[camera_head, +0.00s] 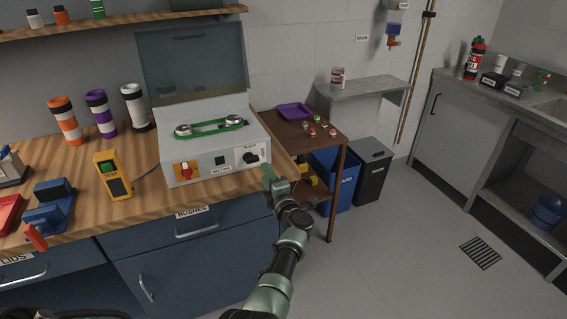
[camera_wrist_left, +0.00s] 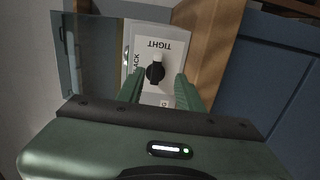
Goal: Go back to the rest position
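My left gripper (camera_head: 268,172) is in front of the right end of the white machine (camera_head: 212,170) on the wooden bench. In the left wrist view its two green fingers (camera_wrist_left: 157,85) are apart with nothing held between them. The black knob (camera_wrist_left: 155,72) on the machine's front panel shows ahead, between the fingers; it also shows in the head view (camera_head: 251,157). The word TIGHT is printed beside the knob. I cannot tell how far the fingertips are from it. My right gripper is not in view.
The machine's lid (camera_head: 195,62) stands open; a green belt (camera_head: 210,126) lies on top. Several capped tubes (camera_head: 65,122) and a yellow tester (camera_head: 112,175) are left of it. A brown cart (camera_head: 322,150) and bins (camera_head: 373,172) stand right. The floor (camera_head: 400,250) is clear.

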